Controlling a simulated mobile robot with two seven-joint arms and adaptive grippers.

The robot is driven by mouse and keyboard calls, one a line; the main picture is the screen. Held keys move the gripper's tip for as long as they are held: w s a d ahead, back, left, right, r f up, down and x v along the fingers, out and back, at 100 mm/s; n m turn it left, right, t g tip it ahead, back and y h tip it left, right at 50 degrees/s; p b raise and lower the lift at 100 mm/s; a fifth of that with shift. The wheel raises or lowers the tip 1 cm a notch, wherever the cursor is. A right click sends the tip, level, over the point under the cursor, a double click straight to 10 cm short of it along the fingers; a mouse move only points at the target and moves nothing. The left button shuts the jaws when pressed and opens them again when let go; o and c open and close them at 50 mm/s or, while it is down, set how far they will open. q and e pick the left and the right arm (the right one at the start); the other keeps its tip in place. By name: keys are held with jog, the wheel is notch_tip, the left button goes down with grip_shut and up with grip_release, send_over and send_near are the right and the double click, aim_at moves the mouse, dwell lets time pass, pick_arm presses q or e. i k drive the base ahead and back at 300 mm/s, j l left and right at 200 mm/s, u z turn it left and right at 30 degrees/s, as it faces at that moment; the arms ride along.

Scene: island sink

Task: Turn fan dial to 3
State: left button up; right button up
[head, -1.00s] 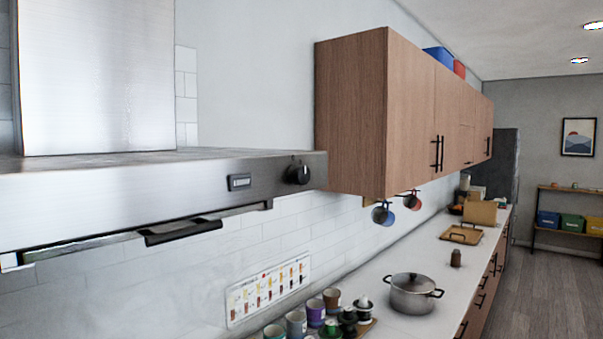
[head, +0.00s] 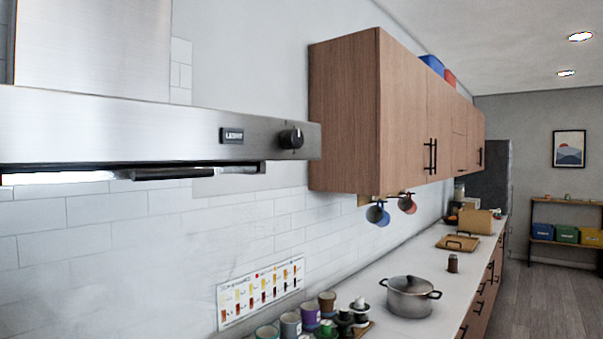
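The fan dial (head: 291,138) is a round black knob on the front face of the steel range hood (head: 120,130), near its right end. A small mark shows just above the dial, but the numbers and its setting are too small to read. A dark button labelled like "LIGHT" (head: 232,135) sits left of the dial. Neither of my grippers shows in the head view, so nothing of mine is seen touching the dial.
Wooden wall cabinets (head: 350,118) stand close to the right of the hood. Below are a long white counter (head: 385,325), a lidded pot (head: 409,297), several cups (head: 290,325) and hanging mugs (head: 378,213). The space before the hood looks clear.

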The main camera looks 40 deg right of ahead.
aim_at(290, 138)
jog(key=l+u, duration=0.45)
jog(key=k+l+u, duration=0.1)
jog(key=l+u, duration=0.4)
jog(key=l, duration=0.15)
